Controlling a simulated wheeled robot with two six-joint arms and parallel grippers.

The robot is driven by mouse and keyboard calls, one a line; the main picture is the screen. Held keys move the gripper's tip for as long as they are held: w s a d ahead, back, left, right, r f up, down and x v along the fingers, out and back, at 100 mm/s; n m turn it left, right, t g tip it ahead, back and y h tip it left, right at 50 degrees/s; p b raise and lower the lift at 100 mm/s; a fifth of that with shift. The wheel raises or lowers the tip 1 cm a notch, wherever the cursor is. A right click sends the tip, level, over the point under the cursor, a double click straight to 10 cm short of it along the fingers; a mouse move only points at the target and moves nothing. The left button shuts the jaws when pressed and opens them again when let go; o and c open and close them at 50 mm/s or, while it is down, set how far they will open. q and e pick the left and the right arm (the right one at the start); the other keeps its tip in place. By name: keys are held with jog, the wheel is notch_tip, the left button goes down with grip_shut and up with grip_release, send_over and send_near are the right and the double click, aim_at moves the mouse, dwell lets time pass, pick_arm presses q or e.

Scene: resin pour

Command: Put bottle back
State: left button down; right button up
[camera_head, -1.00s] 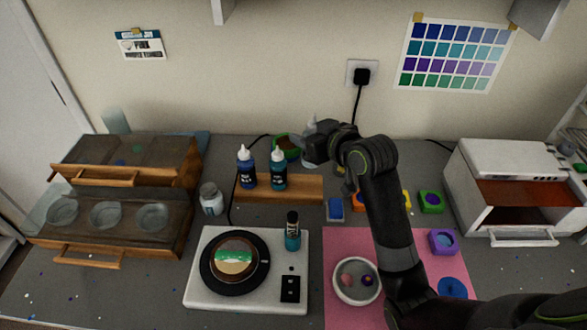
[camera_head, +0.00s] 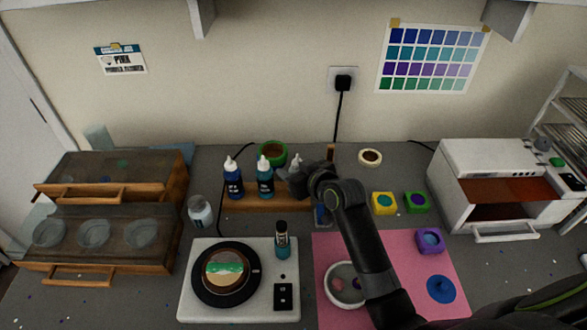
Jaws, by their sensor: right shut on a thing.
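My right gripper (camera_head: 293,182) is shut on a bottle whose pale nozzle (camera_head: 296,161) shows above the jaws. The bottle's body is mostly hidden by the gripper, and it looks upright. It is at the right part of the wooden rack (camera_head: 236,204), close beside the teal bottle (camera_head: 265,182). I cannot tell whether its base touches the rack. A dark blue bottle (camera_head: 233,183) with a white nozzle stands in the rack at the left. My left gripper is out of view.
A green pot (camera_head: 273,152) stands behind the rack. A glass jar (camera_head: 200,211) is to its left. A pink mat (camera_head: 402,262) with a bowl lies under my right arm; a white oven (camera_head: 485,158) is right.

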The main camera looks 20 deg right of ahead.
jog(key=shift+f, duration=0.1)
jog(key=o, duration=0.5)
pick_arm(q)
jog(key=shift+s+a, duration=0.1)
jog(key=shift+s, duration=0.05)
pick_arm(e)
jog(key=shift+o, duration=0.3)
pick_arm(q)
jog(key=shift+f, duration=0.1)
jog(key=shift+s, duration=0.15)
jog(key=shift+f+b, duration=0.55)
jog(key=shift+b, duration=0.1)
pick_arm(e)
jog(key=v, duration=1.2)
